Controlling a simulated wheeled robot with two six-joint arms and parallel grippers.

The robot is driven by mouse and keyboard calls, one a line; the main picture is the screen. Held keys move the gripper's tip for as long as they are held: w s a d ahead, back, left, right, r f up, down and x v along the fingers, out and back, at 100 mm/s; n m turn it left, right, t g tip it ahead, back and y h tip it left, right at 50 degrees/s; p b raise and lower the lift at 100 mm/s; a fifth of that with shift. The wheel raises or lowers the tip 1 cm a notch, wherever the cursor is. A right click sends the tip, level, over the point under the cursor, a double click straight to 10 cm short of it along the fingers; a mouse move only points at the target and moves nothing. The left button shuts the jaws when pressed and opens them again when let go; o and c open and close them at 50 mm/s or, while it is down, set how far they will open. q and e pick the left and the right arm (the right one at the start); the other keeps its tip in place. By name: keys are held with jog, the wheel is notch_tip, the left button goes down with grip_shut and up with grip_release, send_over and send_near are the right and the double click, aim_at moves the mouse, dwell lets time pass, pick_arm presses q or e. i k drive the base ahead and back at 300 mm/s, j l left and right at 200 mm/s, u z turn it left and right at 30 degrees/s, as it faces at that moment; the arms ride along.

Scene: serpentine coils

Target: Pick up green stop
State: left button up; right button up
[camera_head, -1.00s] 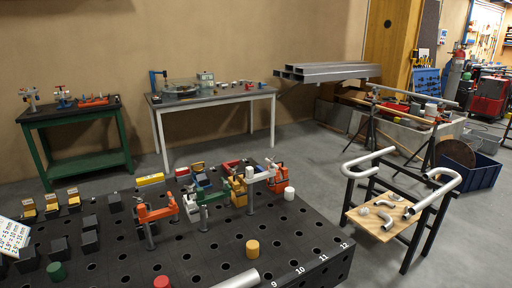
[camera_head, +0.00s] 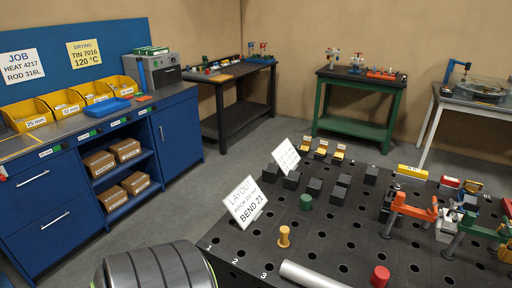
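The green stop (camera_head: 305,202) is a short green cylinder. It stands upright on the black perforated table (camera_head: 330,235), right of the white layout sign and in front of a row of black blocks. Nothing touches it that I can see. Neither of my grippers is in view.
A yellow stop (camera_head: 284,237) and a red stop (camera_head: 380,276) stand nearer the front. A silver tube (camera_head: 312,275) lies along the front edge. The layout sign (camera_head: 244,202) and black blocks (camera_head: 315,187) flank the green stop.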

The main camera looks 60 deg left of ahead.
aim_at(305, 199)
jog(key=u, duration=1.5)
